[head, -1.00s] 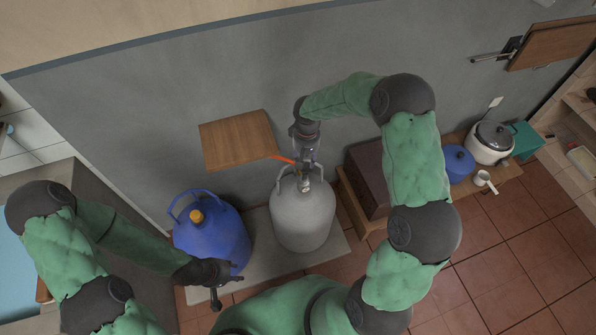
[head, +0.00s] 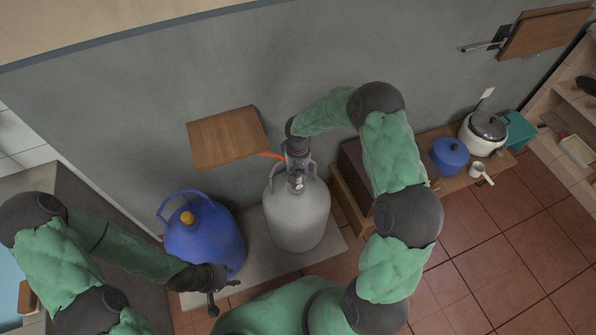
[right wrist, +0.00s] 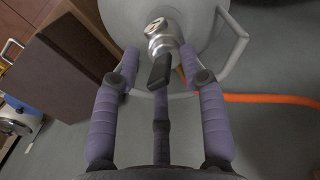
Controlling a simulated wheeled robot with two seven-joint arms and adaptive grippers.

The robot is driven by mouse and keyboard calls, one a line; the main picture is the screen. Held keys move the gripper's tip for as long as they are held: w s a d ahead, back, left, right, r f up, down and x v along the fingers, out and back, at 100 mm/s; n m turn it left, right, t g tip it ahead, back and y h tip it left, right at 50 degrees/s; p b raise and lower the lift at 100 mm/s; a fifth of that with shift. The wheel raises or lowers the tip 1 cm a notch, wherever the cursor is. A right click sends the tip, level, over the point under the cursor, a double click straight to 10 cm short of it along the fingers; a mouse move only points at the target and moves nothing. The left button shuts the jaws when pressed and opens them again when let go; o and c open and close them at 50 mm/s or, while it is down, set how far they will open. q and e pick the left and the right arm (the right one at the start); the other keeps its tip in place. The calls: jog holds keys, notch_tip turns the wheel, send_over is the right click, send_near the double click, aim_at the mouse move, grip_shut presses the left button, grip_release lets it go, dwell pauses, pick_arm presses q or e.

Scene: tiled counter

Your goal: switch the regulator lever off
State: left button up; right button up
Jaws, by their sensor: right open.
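The grey gas cylinder (head: 300,220) stands on a pale slab by the wall, with the metal regulator (head: 297,181) on its top. In the right wrist view, the silver regulator (right wrist: 160,38) has a black lever (right wrist: 160,71) pointing towards the camera. My right gripper (head: 298,172) is over the cylinder's top. Whether either fingertip touches the regulator is unclear. My left gripper (head: 226,292) has spread fingers and is empty, low in front of the blue cylinder.
A blue cylinder (head: 204,238) stands left of the grey one. A wooden wall shelf (head: 226,137) is close to my right gripper, and an orange hose (right wrist: 270,99) runs from the regulator's side. A brown box (right wrist: 75,50) stands beside the grey cylinder.

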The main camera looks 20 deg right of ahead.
grip_shut()
jog(key=shift+w+g+p, duration=0.1)
jog(key=shift+g+p, duration=0.3)
jog(key=shift+p, duration=0.1)
jog(key=shift+w+g+p, duration=0.2)
jog(key=shift+g+p, duration=0.1)
jog(key=shift+g, duration=0.4)
